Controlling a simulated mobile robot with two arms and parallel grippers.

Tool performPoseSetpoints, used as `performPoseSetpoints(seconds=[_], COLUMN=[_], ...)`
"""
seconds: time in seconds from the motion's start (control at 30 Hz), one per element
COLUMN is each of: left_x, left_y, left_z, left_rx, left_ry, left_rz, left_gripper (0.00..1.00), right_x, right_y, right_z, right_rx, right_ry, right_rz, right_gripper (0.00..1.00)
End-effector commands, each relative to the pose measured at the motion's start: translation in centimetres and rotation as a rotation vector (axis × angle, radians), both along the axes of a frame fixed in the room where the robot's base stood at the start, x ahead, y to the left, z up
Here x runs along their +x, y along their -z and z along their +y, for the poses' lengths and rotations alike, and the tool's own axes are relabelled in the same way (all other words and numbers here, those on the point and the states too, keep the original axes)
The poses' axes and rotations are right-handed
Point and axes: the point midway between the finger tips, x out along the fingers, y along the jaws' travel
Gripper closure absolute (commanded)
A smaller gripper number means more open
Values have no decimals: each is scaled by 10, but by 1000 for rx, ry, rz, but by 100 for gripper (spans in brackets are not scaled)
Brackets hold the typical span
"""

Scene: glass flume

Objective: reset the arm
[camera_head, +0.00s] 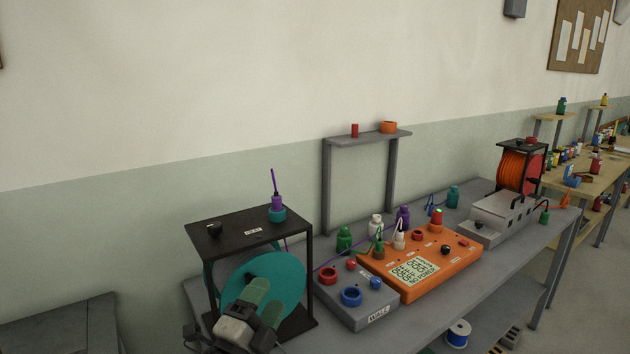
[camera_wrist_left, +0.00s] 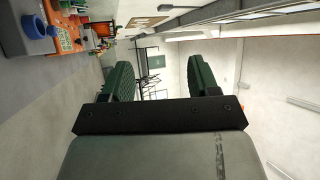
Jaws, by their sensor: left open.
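My left gripper (camera_head: 266,298) is in the lower left of the head view, in front of the teal disc (camera_head: 285,276) in the black frame. Its two dark green fingers are apart. They also show apart in the left wrist view (camera_wrist_left: 160,78), with nothing between them. I cannot tell whether the gripper touches the disc or frame. My right gripper is in neither view.
The grey bench (camera_head: 500,262) runs to the right. It carries a grey box (camera_head: 352,309) marked WALL, an orange panel (camera_head: 455,262) and several small bottles. A grey shelf (camera_head: 362,141) stands behind. The wall area above is clear.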

Motion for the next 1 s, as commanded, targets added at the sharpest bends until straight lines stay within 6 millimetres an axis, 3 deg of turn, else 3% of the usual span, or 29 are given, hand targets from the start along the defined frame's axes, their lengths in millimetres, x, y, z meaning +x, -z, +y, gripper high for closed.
performPoseSetpoints(seconds=[0.03, 0.13, 0.2, 0.3, 0.4, 0.6, 0.9, 1.0], left_x=[-11, -38, -66, -114, -158, -229, -315, -304], left_y=[25, 76, 114, 159, 188, 218, 234, 258], left_z=[16, 48, 68, 90, 102, 114, 122, 120], left_rx=[-106, -306, -436, -590, -692, -811, -902, -893], left_ry=[-59, -191, -288, -422, -530, -693, -893, -892], left_rz=[146, 440, 649, 918, 1120, 1397, 1692, 1690], left_gripper=[40, 40, 40, 40, 40, 40, 40, 40], right_x=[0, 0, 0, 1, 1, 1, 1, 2], right_y=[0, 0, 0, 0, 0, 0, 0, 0], right_z=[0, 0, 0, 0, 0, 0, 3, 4], right_rx=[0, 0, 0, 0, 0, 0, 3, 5], right_ry=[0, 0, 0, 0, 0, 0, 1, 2], right_rz=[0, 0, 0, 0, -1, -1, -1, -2], right_gripper=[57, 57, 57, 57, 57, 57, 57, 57])
